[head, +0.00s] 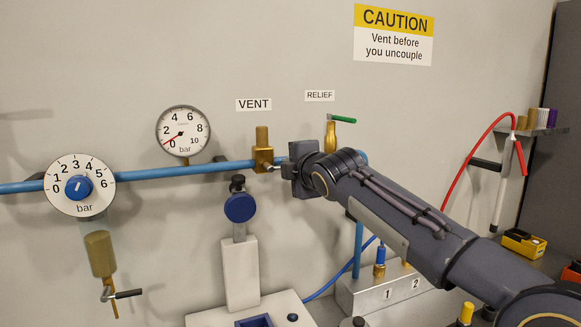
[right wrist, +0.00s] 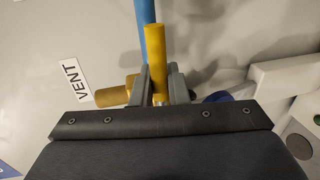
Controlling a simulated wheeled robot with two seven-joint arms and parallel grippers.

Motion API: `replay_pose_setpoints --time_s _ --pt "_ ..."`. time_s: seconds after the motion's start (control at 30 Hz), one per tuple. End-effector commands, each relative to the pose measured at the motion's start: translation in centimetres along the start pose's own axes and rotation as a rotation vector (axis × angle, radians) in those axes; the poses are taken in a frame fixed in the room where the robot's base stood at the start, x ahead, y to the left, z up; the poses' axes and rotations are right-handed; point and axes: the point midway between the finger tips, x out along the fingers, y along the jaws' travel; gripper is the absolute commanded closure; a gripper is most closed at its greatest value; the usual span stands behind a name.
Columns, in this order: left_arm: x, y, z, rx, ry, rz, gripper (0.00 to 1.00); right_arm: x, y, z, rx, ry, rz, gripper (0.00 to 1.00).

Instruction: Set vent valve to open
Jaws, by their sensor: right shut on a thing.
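The vent valve (head: 263,157) is a brass body on the blue pipe, under the VENT label (head: 253,104). My right gripper (head: 288,170) is at its right side, seen from behind and side-on; its fingertips are hard to make out there. In the right wrist view, the two fingers (right wrist: 161,88) are closed around a yellow handle (right wrist: 158,50). The handle appears roughly in line with the blue pipe (right wrist: 146,14) behind it. The brass valve body (right wrist: 112,96) shows left of the fingers. In the head view the gripper hides the handle. My left gripper is out of view.
A relief valve (head: 331,137) with a green lever stands close to the right wrist. A pressure gauge (head: 182,133) and a blue-knob regulator (head: 80,187) are to the left. A blue round knob on a white stand (head: 240,270) is below the vent valve.

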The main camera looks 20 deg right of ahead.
Motion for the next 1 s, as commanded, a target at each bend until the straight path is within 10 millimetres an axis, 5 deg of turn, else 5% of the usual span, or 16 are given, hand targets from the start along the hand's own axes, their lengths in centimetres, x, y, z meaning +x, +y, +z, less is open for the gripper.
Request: replay_pose_setpoints --time_s 0.4,0.43,0.57,1.0 --pt "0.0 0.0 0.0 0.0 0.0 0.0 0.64 0.0 0.0 0.0 -0.013 -0.002 0.0 1.0" --pt "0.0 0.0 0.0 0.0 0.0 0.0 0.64 0.0 0.0 0.0 -0.013 -0.002 0.0 0.85" --pt "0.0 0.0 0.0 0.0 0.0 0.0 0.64 0.0 0.0 0.0 -0.011 -0.002 0.0 0.68" --pt "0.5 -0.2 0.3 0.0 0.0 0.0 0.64 -1.7 0.0 0.0 -0.009 -0.002 0.004 0.68"
